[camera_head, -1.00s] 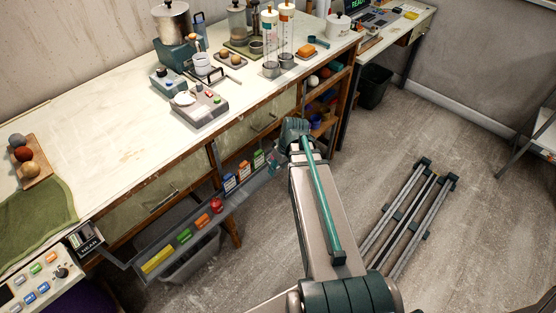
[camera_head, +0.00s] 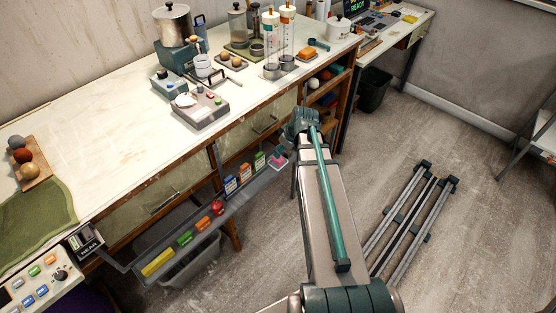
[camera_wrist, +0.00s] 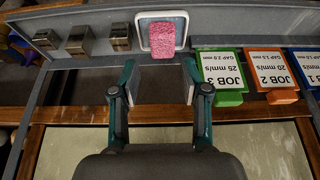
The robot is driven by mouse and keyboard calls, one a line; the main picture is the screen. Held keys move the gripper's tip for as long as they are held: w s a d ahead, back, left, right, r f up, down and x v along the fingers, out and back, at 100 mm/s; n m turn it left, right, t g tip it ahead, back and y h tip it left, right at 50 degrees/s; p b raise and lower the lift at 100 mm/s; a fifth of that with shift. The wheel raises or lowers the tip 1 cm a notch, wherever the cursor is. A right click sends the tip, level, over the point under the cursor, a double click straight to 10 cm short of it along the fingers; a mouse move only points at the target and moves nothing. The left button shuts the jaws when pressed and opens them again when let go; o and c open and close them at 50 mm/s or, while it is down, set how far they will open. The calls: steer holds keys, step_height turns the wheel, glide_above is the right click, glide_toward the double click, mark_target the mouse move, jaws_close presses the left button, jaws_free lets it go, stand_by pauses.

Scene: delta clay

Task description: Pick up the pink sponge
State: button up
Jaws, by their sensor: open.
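The pink sponge (camera_wrist: 163,40) lies in a small white-rimmed tray (camera_wrist: 182,18) on the narrow shelf rail. In the head view the sponge (camera_head: 278,157) shows as a small pink patch at the rail's right end, left of my arm. In the wrist view my gripper (camera_wrist: 160,80) is open, its two fingers apart with nothing between them. The sponge is beyond the fingertips, roughly centred on the gap, and no contact shows. In the head view my arm hides the fingertips.
Job cards (camera_wrist: 223,72) with coloured blocks stand right of the sponge; metal blocks (camera_wrist: 80,41) sit to its left. The rail (camera_head: 190,232) runs along the workbench front (camera_head: 110,130), which holds several devices. A bin (camera_head: 192,260) is below. The floor at right has a rail track (camera_head: 410,220).

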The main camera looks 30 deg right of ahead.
mark_target(278, 160)
steer(key=shift+p+x, duration=0.45)
steer(key=shift+x, duration=2.3)
steer(key=shift+s+a, duration=0.15)
steer(key=c, duration=0.7)
